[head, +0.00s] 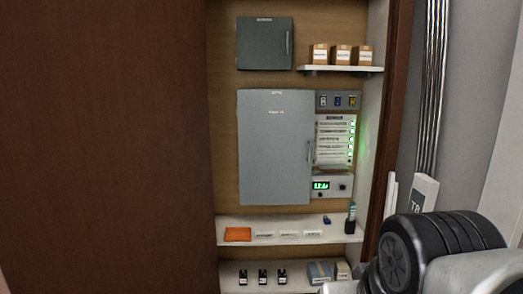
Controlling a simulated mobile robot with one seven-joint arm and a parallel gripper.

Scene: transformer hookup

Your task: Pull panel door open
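A large light-grey panel door (275,160) is mounted on the wooden back wall of an alcove, and it looks closed. Its slim vertical handle (309,151) is near the right edge. A smaller dark grey-green cabinet (264,44) hangs above it, with a handle on its right side, and also looks closed. My arm shows at the lower right, but my gripper is not in view. Nothing is seen touching either door.
Right of the door are a small switch box (338,100), a green-lit module (335,140) and a display unit (332,186). Cartons stand on the upper shelf (340,69). The middle shelf (225,222) holds an orange item and labels. A brown panel fills the left.

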